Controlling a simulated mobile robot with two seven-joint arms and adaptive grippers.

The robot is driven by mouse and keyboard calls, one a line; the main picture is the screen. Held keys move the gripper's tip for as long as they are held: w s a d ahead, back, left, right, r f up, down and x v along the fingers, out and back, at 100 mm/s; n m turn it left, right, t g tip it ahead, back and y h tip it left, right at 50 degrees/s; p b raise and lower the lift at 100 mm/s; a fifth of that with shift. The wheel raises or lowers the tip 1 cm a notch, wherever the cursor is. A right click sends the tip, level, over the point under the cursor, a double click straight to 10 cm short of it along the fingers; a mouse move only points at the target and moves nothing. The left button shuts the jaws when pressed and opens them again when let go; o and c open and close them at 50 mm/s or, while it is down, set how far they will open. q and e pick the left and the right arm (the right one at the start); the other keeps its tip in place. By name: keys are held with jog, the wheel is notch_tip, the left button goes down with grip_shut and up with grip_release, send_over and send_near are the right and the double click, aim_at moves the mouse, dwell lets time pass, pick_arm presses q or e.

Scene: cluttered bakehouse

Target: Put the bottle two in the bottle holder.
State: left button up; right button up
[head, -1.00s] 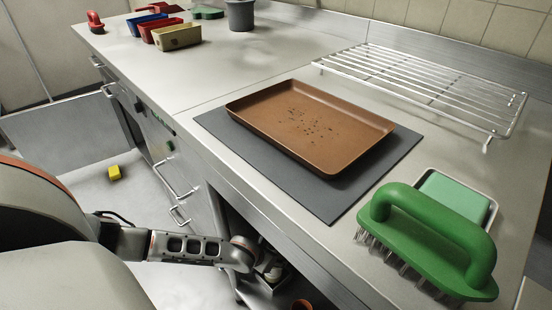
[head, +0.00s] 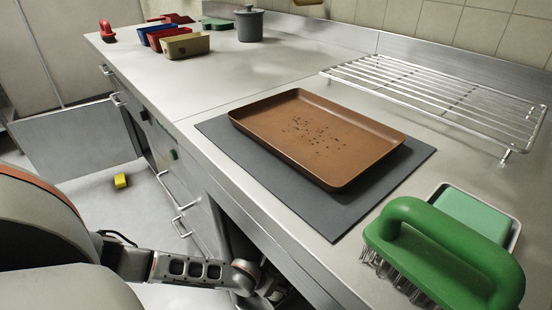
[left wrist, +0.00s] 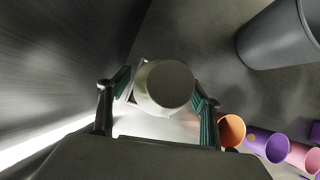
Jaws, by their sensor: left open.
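In the left wrist view, my left gripper (left wrist: 156,100) is open, with one finger on each side of a pale cream round object (left wrist: 163,86) seen end-on. This may be a bottle; I cannot tell if it is bottle two, or whether the fingers touch it. In the head view my left arm reaches down beside the counter, and its gripper is not clear there. I cannot make out the bottle holder for certain. My right gripper is not in view.
The left wrist view shows a grey bin-like container (left wrist: 282,38) and orange (left wrist: 231,130), purple (left wrist: 268,145) and pink (left wrist: 304,157) round objects. On the counter are a brown tray (head: 318,138), green brush (head: 440,255), wire rack (head: 440,95) and grey pot (head: 250,25).

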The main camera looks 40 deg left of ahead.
pick_arm(q)
jog(key=p+v, duration=0.5)
jog(key=v, duration=0.6)
jog(key=shift+s+r, duration=0.2)
jog(key=shift+r, duration=0.15)
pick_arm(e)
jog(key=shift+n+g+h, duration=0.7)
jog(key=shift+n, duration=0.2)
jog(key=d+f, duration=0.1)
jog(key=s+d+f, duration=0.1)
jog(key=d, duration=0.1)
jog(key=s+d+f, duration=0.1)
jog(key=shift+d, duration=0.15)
pick_arm(q)
jog(key=shift+d, duration=0.15)
